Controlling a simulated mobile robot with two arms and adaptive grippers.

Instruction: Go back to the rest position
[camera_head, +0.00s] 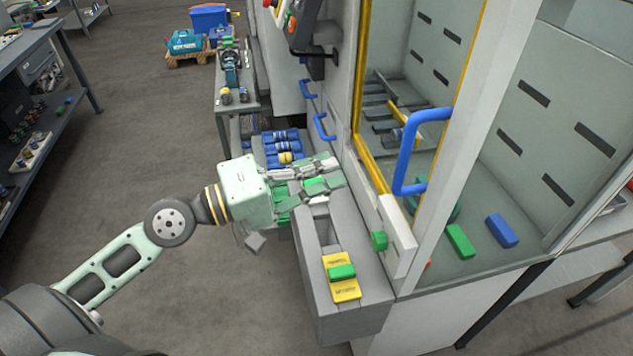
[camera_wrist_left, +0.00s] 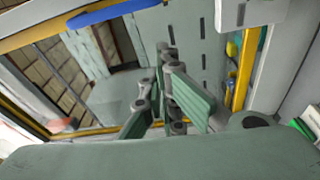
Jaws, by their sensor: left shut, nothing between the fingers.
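My left gripper (camera_head: 335,172) reaches in from the left in the head view, above the grey ledge along the front of the machine. Its green fingers are shut with nothing between them. In the left wrist view the fingers of the left gripper (camera_wrist_left: 165,105) show close up, in front of the machine's window. The arm is stretched out toward the machine. My right gripper is in neither view.
The machine door has a blue handle (camera_head: 408,150) and a yellow frame (camera_head: 361,75). A yellow block (camera_head: 347,290) with a green piece (camera_head: 341,272) lies on the grey ledge (camera_head: 352,322). Blue cylinders (camera_head: 281,137) sit behind the gripper. Open floor (camera_head: 150,130) lies left.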

